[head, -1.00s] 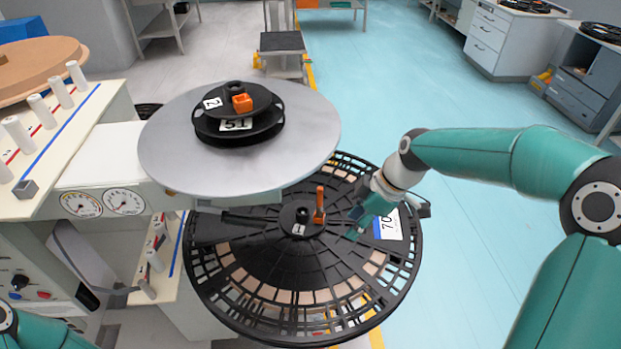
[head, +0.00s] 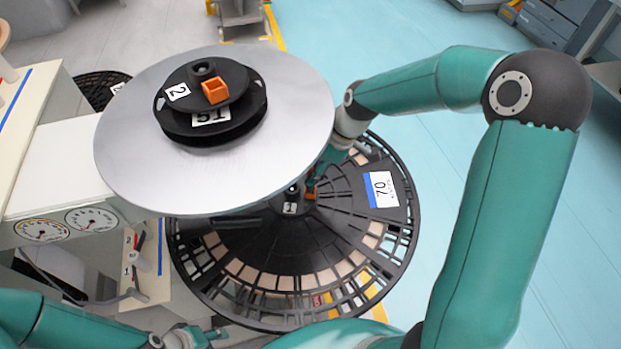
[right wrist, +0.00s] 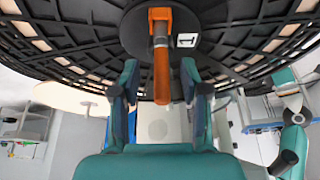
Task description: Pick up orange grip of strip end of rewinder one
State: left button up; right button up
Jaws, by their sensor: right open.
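The orange grip (head: 310,192) stands beside the hub marked 1 on the lower large black spoked reel (head: 345,270). In the head view only part of it shows behind the upper silver disc. In the right wrist view the orange grip (right wrist: 161,75) hangs upright between the two fingers of my right gripper (right wrist: 158,88). The fingers are open, with a gap on each side of it. In the head view my right gripper (head: 320,168) is at the grip, partly hidden by the disc edge. My left gripper (head: 198,337) is low at the bottom edge; its finger opening is unclear.
The silver disc (head: 125,170) overhangs the lower reel on the left. It carries a black reel marked 2 with an orange square piece (head: 215,90). A white machine panel with gauges (head: 65,222) is at left. Blue floor on the right is clear.

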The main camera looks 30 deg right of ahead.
jog(key=shift+x, duration=1.1)
grip_shut()
jog(key=shift+r, duration=0.15)
